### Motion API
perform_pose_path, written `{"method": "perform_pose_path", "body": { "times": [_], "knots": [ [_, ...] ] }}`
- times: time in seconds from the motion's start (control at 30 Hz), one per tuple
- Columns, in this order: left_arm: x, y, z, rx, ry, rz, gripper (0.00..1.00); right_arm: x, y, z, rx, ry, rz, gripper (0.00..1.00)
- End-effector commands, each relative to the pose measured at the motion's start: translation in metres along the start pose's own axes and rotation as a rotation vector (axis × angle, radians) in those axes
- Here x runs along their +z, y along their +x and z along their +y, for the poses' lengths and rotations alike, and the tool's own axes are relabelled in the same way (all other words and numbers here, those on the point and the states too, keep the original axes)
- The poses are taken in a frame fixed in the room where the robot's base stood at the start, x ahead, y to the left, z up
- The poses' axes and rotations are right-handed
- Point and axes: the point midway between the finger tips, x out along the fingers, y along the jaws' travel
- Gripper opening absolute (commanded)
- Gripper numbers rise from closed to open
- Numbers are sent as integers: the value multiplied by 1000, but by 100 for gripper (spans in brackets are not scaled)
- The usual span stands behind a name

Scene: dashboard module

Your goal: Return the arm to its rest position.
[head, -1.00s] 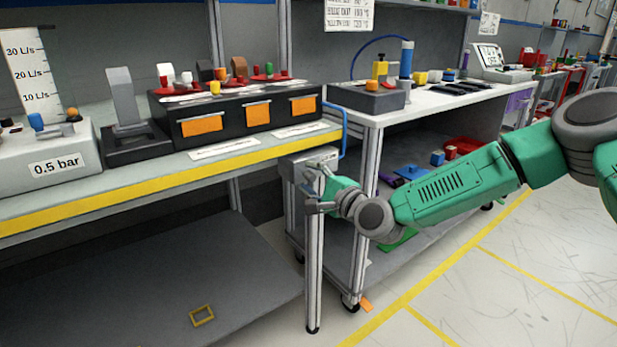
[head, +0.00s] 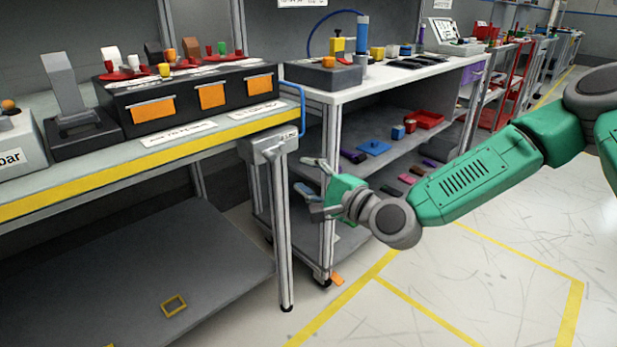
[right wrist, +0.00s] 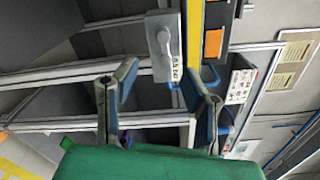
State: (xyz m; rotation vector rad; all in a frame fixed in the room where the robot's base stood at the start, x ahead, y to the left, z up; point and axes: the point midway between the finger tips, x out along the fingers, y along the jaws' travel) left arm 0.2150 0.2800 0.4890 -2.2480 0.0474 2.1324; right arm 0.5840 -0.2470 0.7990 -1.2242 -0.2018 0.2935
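My right arm comes in from the right in the head view. Its gripper (head: 314,188) is just right of the bench's front corner leg, in front of the white-topped cart. In the right wrist view the two fingers (right wrist: 160,105) stand well apart with nothing between them, so it is open and empty. A grey block with a handle-like bar (head: 268,150) is fixed under the bench corner; it also shows beyond the fingers in the right wrist view (right wrist: 164,48). The gripper is apart from it. My left gripper is not in view.
The yellow-edged bench (head: 150,155) holds a black module (head: 190,95) with orange labels. The white-topped cart (head: 400,82) stands behind the gripper, with loose parts on its shelf. The floor (head: 480,270) at the lower right is clear.

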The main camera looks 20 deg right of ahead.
Motion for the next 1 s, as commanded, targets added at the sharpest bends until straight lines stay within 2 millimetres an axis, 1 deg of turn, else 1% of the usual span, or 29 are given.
{"method": "perform_pose_path", "body": {
  "times": [0.13, 0.57, 0.67, 0.77, 0.87, 0.9, 0.97, 1.0],
  "knots": [
    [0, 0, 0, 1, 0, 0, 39, 1, -6, 0, 0, -1, 0, 39],
    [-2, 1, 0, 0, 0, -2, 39, 0, -7, 0, 0, 0, -1, 39],
    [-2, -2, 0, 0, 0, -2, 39, 5, -8, 9, 29, -17, -7, 39],
    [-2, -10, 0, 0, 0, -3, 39, 21, -15, 39, 132, -86, -28, 39],
    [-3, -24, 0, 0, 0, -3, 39, 43, -38, 93, 319, -218, -75, 39],
    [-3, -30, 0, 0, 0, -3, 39, 52, -53, 117, 409, -288, -104, 39],
    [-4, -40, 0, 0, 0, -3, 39, 62, -81, 153, 549, -402, -154, 39],
    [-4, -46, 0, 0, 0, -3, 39, 65, -103, 174, 642, -481, -192, 39]
  ]
}}
